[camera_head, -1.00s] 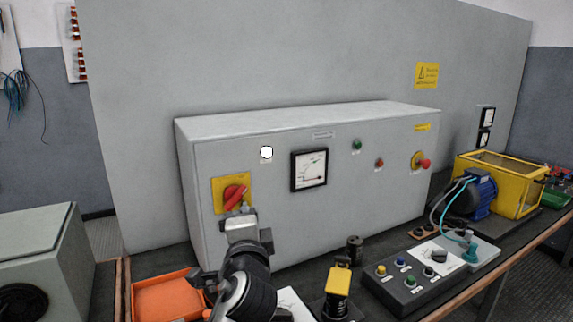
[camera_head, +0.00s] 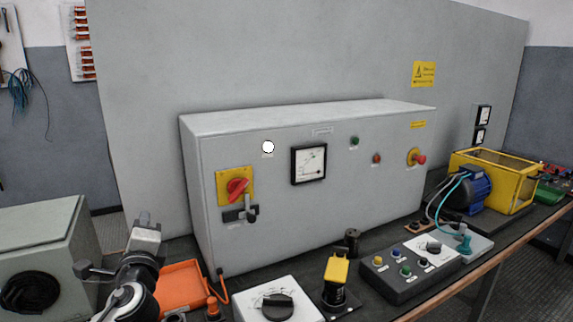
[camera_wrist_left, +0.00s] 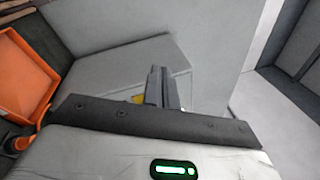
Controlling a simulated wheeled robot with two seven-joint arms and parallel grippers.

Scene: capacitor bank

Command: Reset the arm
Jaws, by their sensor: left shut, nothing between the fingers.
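My left gripper (camera_head: 146,226) shows at the lower left of the head view, raised in front of the grey cabinet's left side and apart from it. It is shut and empty. In the left wrist view its fingers (camera_wrist_left: 160,82) are together, pointing at grey panel surfaces. The red rotary switch (camera_head: 238,189) on its yellow plate (camera_head: 222,187) is on the front of the grey cabinet (camera_head: 370,170). A dark lever (camera_head: 250,214) sits just below it. My right gripper does not show.
An orange tray (camera_head: 183,271) lies beside my left arm and also shows in the left wrist view (camera_wrist_left: 22,85). A white dial box (camera_head: 255,302), a yellow-topped device (camera_head: 337,270) and a button box (camera_head: 385,284) stand along the bench front. A grey box (camera_head: 40,225) is at far left.

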